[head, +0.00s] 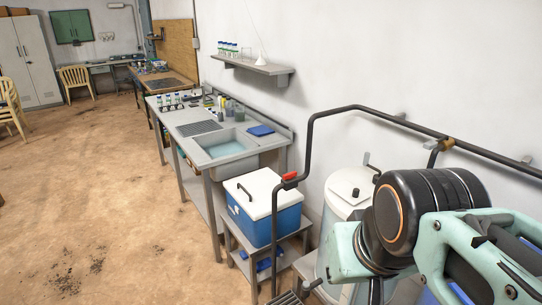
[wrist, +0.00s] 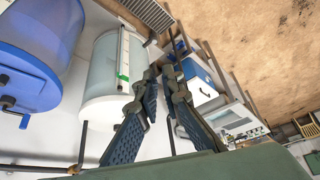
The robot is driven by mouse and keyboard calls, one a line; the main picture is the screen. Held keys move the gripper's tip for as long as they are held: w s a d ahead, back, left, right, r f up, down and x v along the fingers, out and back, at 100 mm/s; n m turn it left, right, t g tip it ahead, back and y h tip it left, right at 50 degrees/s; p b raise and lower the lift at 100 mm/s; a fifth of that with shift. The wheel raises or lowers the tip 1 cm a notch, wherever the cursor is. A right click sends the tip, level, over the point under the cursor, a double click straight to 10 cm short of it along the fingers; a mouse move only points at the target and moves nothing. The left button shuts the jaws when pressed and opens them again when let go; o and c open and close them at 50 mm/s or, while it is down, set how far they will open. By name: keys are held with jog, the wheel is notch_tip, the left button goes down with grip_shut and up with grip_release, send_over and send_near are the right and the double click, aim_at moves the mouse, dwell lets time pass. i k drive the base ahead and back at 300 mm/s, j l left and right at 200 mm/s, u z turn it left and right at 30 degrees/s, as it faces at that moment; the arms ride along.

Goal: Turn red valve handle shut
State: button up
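The red valve handle (head: 290,177) is a small red grip on the dark pipe (head: 308,150), at the pipe's bend above the cooler in the head view. I cannot make the handle out in the wrist view. My gripper (wrist: 161,97) shows in the wrist view with its two dark, blue-padded fingers spread apart and nothing between them. In the head view my arm fills the lower right, to the right of the handle and apart from it, and my fingers cannot be made out there.
A blue cooler with a white lid (head: 272,223) stands on a low stand beneath the handle. A white tank (head: 347,190) stands behind my arm and shows in the wrist view (wrist: 112,62) beside a blue barrel (wrist: 40,45). A sink bench (head: 222,148) lies beyond. Open floor is left.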

aim_at(290, 175)
jog(key=i+j+z, duration=0.35)
jog(key=i+j, duration=0.6)
jog(key=j, duration=0.15)
